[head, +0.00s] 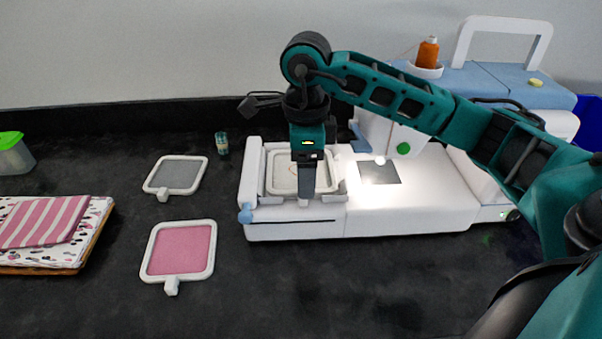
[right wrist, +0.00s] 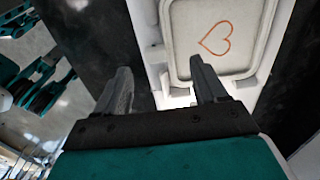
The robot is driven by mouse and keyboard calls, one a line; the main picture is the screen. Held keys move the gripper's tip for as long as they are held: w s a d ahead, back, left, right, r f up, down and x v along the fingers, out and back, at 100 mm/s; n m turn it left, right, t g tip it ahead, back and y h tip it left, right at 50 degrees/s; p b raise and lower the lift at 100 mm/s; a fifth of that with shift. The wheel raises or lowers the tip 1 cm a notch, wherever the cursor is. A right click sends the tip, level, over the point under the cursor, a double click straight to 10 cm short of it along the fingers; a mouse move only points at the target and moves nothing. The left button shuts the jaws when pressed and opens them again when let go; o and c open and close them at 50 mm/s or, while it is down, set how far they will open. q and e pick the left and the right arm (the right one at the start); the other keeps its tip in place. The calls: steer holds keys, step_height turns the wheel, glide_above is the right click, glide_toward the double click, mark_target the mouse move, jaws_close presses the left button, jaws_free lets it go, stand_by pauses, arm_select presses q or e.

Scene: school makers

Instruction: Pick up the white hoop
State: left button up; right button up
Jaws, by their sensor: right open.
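The white hoop (head: 282,181) holds white fabric and sits in the carriage at the left end of the embroidery machine (head: 420,205). An orange stitched heart shows on its fabric in the right wrist view (right wrist: 243,62). My right gripper (head: 306,192) points down over the hoop and hides part of it in the head view. In the right wrist view its two fingers (right wrist: 160,82) are apart with nothing between them, near the hoop's edge. I cannot tell whether they touch it. My left gripper is not in view.
A hoop with grey fabric (head: 180,174) and a hoop with pink fabric (head: 181,249) lie on the dark table to the left. Folded cloths (head: 50,222) lie further left. A small thread spool (head: 222,143) stands behind. The front of the table is clear.

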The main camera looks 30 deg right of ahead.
step_height(320, 180, down, 4)
steer(key=shift+w+a+f, duration=0.1)
steer(key=shift+a, duration=0.05)
steer(key=shift+c, duration=0.4)
steer(key=c, duration=1.1)
